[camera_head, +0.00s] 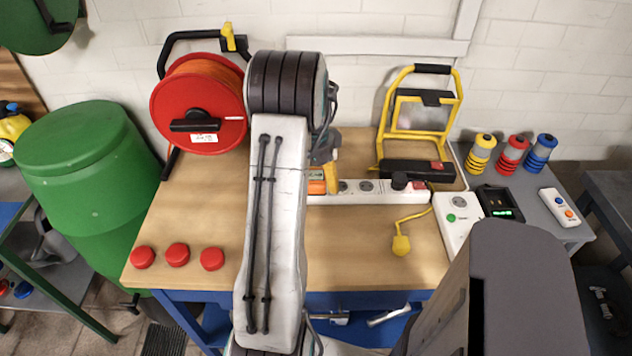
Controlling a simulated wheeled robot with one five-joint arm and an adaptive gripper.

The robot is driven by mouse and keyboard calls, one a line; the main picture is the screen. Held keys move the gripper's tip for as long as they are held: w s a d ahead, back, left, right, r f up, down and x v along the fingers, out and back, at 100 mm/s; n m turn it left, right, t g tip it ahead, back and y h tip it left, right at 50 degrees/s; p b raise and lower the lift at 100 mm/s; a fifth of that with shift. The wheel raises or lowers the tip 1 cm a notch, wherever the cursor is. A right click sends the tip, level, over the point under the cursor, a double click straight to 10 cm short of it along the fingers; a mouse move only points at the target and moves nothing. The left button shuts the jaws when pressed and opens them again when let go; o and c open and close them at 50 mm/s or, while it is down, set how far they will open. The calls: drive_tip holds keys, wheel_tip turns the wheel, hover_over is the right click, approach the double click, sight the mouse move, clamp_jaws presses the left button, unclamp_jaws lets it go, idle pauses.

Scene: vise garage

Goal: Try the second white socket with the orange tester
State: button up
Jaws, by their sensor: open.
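A white power strip (380,197) lies across the back of the wooden bench, its left end hidden behind my arm. Two round grey sockets show on it, one at its left (343,187) and one further right (366,186). A black plug (399,181) sits to their right, beside a red switch (419,185). The orange tester (317,187), with a small greenish face, shows at the strip's left part, partly hidden by my arm; I cannot tell whether it is plugged in. My gripper (324,155) is open just above and behind the tester, mostly hidden; contact is unclear.
A red cable reel (198,105) and yellow work lamp (419,115) stand at the back. Three red caps (178,254) lie at front left. A yellow plug (401,245) and white box (456,220) are at right. The bench's front middle is clear.

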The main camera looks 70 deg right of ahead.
wheel_tip(320, 180, up, 12)
idle(0.6)
idle(0.8)
drive_tip(key=a+f+n, duration=0.1)
drive_tip(key=f+n, duration=0.1)
drive_tip(key=n, duration=0.2)
drive_tip(key=f+n, duration=0.1)
drive_tip(key=n, duration=0.3)
drive_tip(key=a+f+n, duration=0.1)
drive_tip(key=f+n, duration=0.1)
drive_tip(key=n, duration=0.2)
drive_tip(key=shift+s+a+f, duration=0.25)
drive_tip(key=shift+a+f, duration=0.05)
drive_tip(key=shift+a, duration=0.05)
drive_tip(key=w+a+r+n+t, duration=0.1)
drive_tip(key=a+n, duration=0.5)
drive_tip(key=a, duration=0.7)
drive_tip(key=w+a+r+n+t, duration=0.1)
drive_tip(key=w+a+r+n, duration=0.2)
drive_tip(key=a, duration=1.1)
drive_tip(key=w+a+r+n+t, duration=0.1)
drive_tip(key=w+a+r+n, duration=0.1)
drive_tip(key=w+a+n, duration=0.4)
drive_tip(key=shift+a+r+n+t, duration=0.35)
drive_tip(key=shift+a+n, duration=2.35)
drive_tip(key=shift+a, duration=0.95)
